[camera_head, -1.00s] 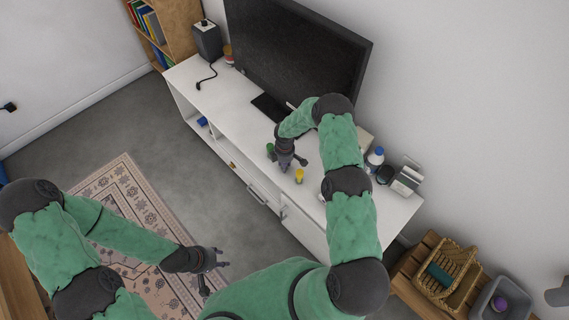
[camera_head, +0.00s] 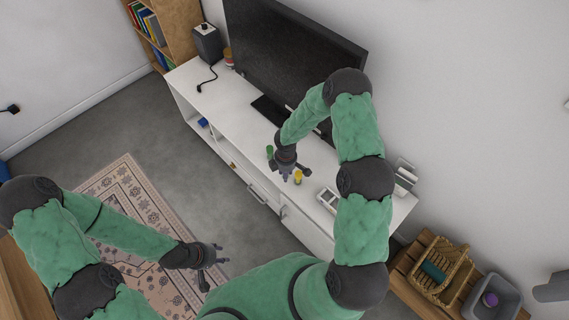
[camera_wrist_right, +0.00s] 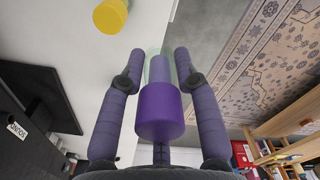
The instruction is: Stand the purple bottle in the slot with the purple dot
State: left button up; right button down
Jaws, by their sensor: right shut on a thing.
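The purple bottle (camera_wrist_right: 160,112) is between the fingers of my right gripper (camera_wrist_right: 158,62) in the right wrist view. Its purple end faces the camera, and a pale, see-through part lies beyond it. In the head view my right gripper (camera_head: 290,170) is over the front edge of the white cabinet, close to a yellow object (camera_head: 298,177); the bottle cannot be made out there. My left gripper (camera_head: 214,271) has its fingers spread and empty above the rug. I cannot make out a slot with a purple dot in either view.
The white cabinet (camera_head: 238,118) carries a television (camera_head: 270,50), a green object (camera_head: 269,151) and a pale device (camera_head: 328,199). The yellow object (camera_wrist_right: 111,16) also shows in the right wrist view. A basket (camera_head: 431,290) and a grey bin (camera_head: 511,299) stand at lower right.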

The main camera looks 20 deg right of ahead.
jog(key=s, duration=0.1)
jog(key=s+a+r, duration=0.1)
jog(key=s+r, duration=0.1)
jog(key=s, duration=0.1)
jog(key=shift+a+r, duration=0.1)
jog(key=shift+a, duration=0.2)
